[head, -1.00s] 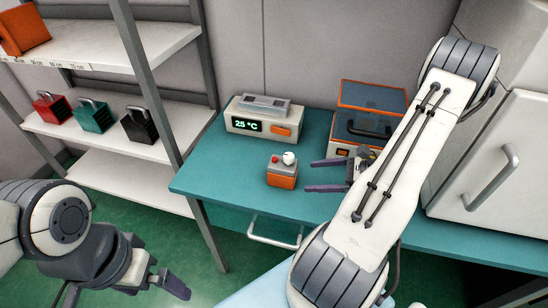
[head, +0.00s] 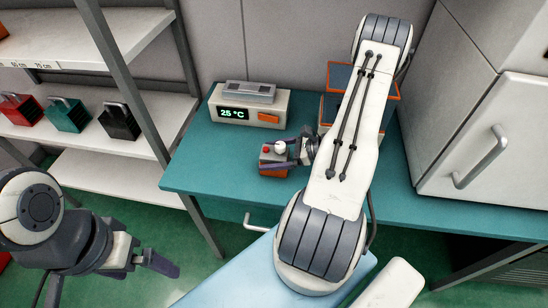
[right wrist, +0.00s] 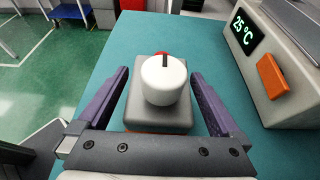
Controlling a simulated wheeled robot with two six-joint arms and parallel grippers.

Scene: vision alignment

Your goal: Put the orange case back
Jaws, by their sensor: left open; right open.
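A small orange case (head: 272,172) with a grey top, a red button and a white knob stands on the teal table. In the right wrist view its grey top (right wrist: 142,112) and the white knob (right wrist: 165,82) sit between the fingers. My right gripper (head: 284,162) is open, with one purple finger on each side of the case; whether they touch it I cannot tell. The fingers and wrist hide part of the case in the head view. My left gripper (head: 158,262) is open and empty at the lower left, away from the table.
A white device (head: 250,104) reading 25 °C stands behind the case. An orange-edged box (head: 340,78) is partly behind my right arm. Red (head: 20,112), teal (head: 66,114) and black (head: 119,119) padlock-shaped blocks stand on the left shelf. A white cabinet (head: 480,130) stands right.

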